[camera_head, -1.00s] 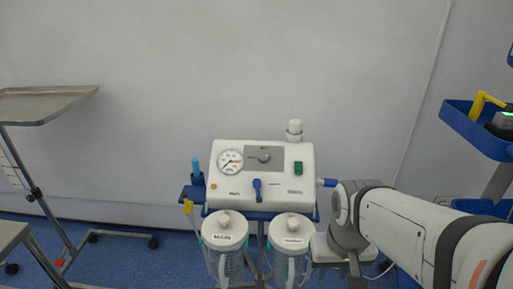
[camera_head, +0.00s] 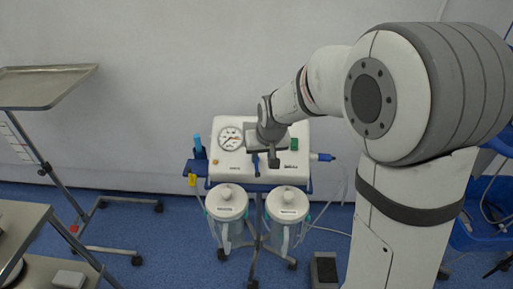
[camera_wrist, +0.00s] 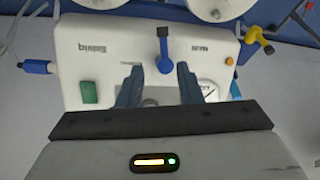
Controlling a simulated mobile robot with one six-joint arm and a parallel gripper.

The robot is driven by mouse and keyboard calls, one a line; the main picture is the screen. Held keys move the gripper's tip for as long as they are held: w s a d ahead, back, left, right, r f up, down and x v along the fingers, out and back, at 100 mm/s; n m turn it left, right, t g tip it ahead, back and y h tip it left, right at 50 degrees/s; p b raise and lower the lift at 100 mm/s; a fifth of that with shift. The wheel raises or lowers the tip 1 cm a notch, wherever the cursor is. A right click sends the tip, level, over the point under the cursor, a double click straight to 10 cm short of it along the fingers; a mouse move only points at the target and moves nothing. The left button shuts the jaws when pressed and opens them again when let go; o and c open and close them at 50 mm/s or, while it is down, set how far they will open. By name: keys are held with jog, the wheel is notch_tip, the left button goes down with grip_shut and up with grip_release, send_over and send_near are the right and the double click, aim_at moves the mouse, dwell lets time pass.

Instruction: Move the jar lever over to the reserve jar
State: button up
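The suction unit (camera_head: 300,130) is a white box with a gauge and a green switch. Its small blue lever (camera_wrist: 163,50) is on the front panel, and in the wrist view it lies between the tips of my gripper (camera_wrist: 159,78). The fingers are apart, with a gap on both sides of the lever; I see no contact. In the head view my gripper (camera_head: 272,160) is in front of the panel and partly covers it. The main jar (camera_head: 226,206) hangs below on the left and the reserve jar (camera_head: 287,206) on the right. The labels are hard to read now.
A steel tray stand (camera_head: 45,87) is at the left, with a lower trolley (camera_head: 25,222) in front of it. A blue hose connector (camera_head: 322,157) sticks out at the unit's right side. A wall is close behind the unit.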

aim_at(257, 164)
jog(key=x, duration=0.5)
jog(key=b+x, duration=0.1)
jog(key=x, duration=0.2)
jog(key=shift+w+a, duration=0.25)
jog(key=shift+a, duration=0.1)
jog(key=shift+c, duration=0.4)
jog(key=shift+r, duration=0.15)
grip_shut()
